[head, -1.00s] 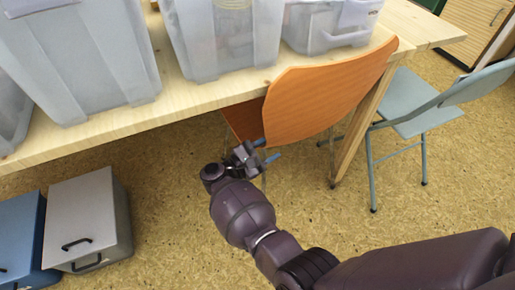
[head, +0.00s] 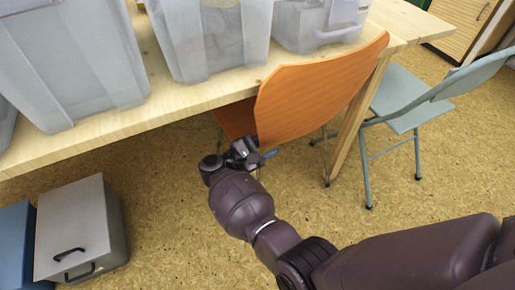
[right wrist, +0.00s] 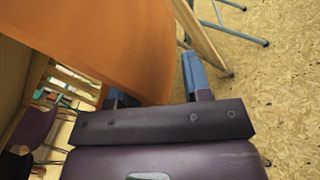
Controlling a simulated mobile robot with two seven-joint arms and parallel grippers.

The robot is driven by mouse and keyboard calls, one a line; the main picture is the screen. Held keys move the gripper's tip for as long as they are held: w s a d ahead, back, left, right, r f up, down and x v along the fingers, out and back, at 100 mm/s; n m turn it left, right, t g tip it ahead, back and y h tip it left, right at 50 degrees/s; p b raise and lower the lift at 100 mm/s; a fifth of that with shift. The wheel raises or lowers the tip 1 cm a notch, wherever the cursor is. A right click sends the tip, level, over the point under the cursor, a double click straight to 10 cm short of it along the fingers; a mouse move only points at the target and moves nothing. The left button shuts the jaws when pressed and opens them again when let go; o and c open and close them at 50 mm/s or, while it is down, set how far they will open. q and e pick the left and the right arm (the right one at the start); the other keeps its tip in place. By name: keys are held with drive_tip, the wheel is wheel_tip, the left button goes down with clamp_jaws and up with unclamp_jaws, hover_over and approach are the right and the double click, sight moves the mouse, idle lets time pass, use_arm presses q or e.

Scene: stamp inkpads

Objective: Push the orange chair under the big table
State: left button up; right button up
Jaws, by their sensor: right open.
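The orange chair (head: 318,95) stands at the front edge of the big wooden table (head: 105,133). Its seat is partly under the tabletop, and its curved back stands out in front of the edge. My right gripper (head: 262,154) is at the lower left corner of the chair back. In the right wrist view, the orange back (right wrist: 110,45) fills the upper left, and its lower edge reaches between the open fingers (right wrist: 153,88). The left finger is partly hidden by the back. I cannot tell whether the fingers touch it. My left gripper is out of view.
A grey-blue folding chair (head: 400,100) stands right of the table leg (head: 350,130). Translucent bins (head: 210,40) stand on the table. A grey drawer box (head: 80,230) is on the floor at the left. The floor under the table's front edge is clear mid-left.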

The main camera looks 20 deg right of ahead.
sight(287, 135)
drive_tip(key=shift+w+d, duration=0.25)
drive_tip(key=shift+d, duration=1.5)
drive_tip(key=shift+w+d, duration=0.2)
drive_tip(key=shift+d, duration=1.5)
clamp_jaws()
